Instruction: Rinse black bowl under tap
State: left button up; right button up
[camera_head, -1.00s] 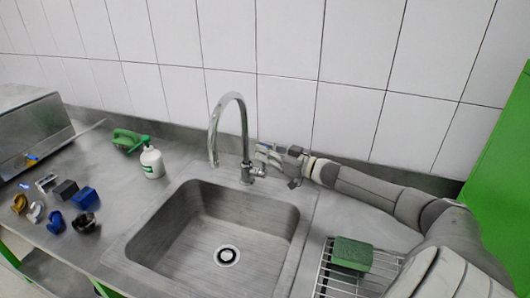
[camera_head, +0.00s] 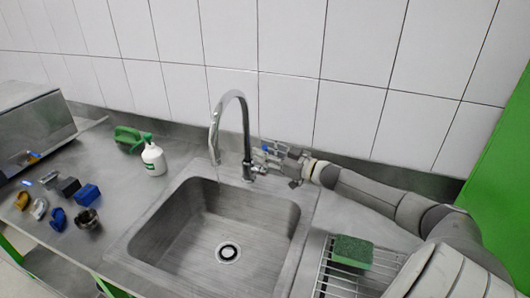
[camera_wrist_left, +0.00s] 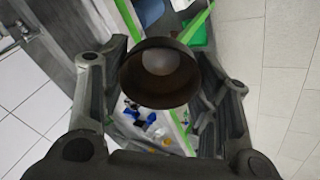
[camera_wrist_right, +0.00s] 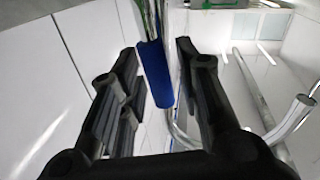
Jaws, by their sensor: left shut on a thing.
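The black bowl (camera_wrist_left: 160,72) shows in the left wrist view as a dark, brownish round bowl, its inside facing the camera. My left gripper (camera_wrist_left: 160,85) is shut on it, with one finger on each side. Neither shows in the head view. The chrome tap (camera_head: 231,130) arches over the steel sink (camera_head: 212,232); no water is visible. My right gripper (camera_head: 270,158) is beside the tap's base at its lever side. In the right wrist view, a blue lever (camera_wrist_right: 155,75) lies between its open fingers, with gaps visible on both sides.
A white bottle (camera_head: 153,160) and a green tool (camera_head: 129,139) stand left of the sink. Several small parts, including a blue block (camera_head: 87,195) and a dark ring-like piece (camera_head: 87,218), lie farther left. A green sponge (camera_head: 352,250) lies on a wire rack (camera_head: 338,282). The basin is empty.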

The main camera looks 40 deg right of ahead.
jog(key=v, duration=1.2)
dwell(0.6)
jog(key=shift+f, duration=0.1)
